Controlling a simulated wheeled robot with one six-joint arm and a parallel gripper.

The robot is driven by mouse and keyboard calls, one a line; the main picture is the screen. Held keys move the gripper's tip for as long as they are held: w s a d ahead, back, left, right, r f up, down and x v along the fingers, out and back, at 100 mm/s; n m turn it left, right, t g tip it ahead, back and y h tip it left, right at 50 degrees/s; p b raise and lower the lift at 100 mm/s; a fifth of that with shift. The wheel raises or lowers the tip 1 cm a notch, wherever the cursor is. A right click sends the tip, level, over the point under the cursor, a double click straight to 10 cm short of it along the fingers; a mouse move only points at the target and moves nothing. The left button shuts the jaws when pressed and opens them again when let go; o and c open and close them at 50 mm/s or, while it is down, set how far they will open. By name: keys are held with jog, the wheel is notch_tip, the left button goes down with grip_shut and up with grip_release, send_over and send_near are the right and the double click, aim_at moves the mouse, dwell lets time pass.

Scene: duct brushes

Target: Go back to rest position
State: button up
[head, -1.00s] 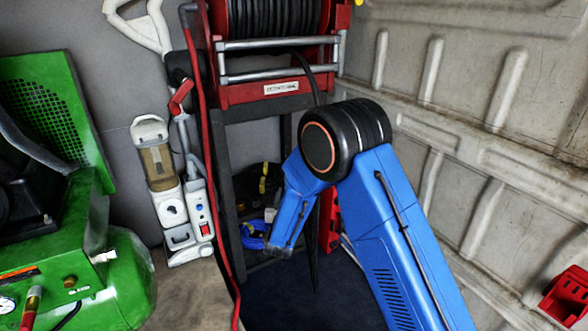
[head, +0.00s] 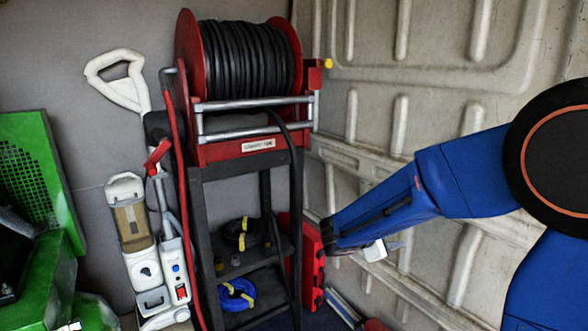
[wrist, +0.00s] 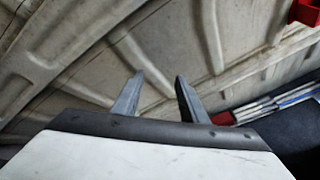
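My gripper (wrist: 159,76) shows in the wrist view with its two grey fingers apart and nothing between them. The pale ribbed van wall fills the view behind it. In the head view my gripper (head: 393,247) is small, at the end of my blue arm, which reaches in from the right. It is in front of the wall, to the right of the hose reel stand. No brush is held.
The red hose reel (head: 245,60) tops a dark shelf stand (head: 190,220) holding a blue coil (head: 236,294). A red case (head: 311,265) stands beside it. A white vacuum (head: 140,255) and a green machine (head: 40,260) are at left. Thin rods (wrist: 272,106) lie low along the wall.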

jog(key=s+d+m+g+y, duration=0.2)
jog(key=s+d+m, duration=0.2)
jog(key=s, duration=0.6)
jog(key=s+d+m+g+y, duration=0.25)
jog(key=s+m, duration=0.25)
jog(key=s, duration=0.4)
jog(key=s+a+m+y, duration=0.3)
jog(key=s+m, duration=0.1)
jog(key=s, duration=0.4)
jog(key=s+a+m+t+y, duration=0.1)
jog(key=s+a+m+y, duration=0.2)
jog(key=s, duration=0.4)
jog(key=shift+s+a+m, duration=0.4)
jog(key=shift+a, duration=0.1)
